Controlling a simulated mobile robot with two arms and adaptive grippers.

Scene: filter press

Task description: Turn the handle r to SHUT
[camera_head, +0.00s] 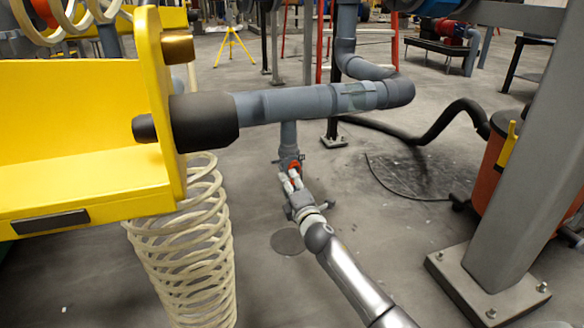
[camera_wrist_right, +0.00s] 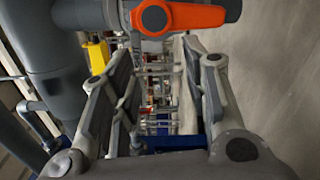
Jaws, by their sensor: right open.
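The handle r is an orange-red valve lever (camera_wrist_right: 180,17) on a grey pipe valve. In the right wrist view it lies crosswise at the top, just beyond the fingers. In the head view the handle (camera_head: 294,166) is a small red patch below the horizontal grey pipe (camera_head: 300,103), partly hidden by my gripper. My right gripper (camera_head: 291,181) is at the valve, its fingers pointing at the handle. In the right wrist view the gripper (camera_wrist_right: 155,85) is open, with nothing between its fingers. Contact with the handle cannot be told. My left gripper is not in view.
A yellow frame (camera_head: 90,140) with a cream coiled hose (camera_head: 185,240) fills the left. A grey steel post (camera_head: 515,150) and an orange container (camera_head: 505,150) stand at the right. A black hose (camera_head: 430,135) lies behind. The floor around the valve is mostly clear.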

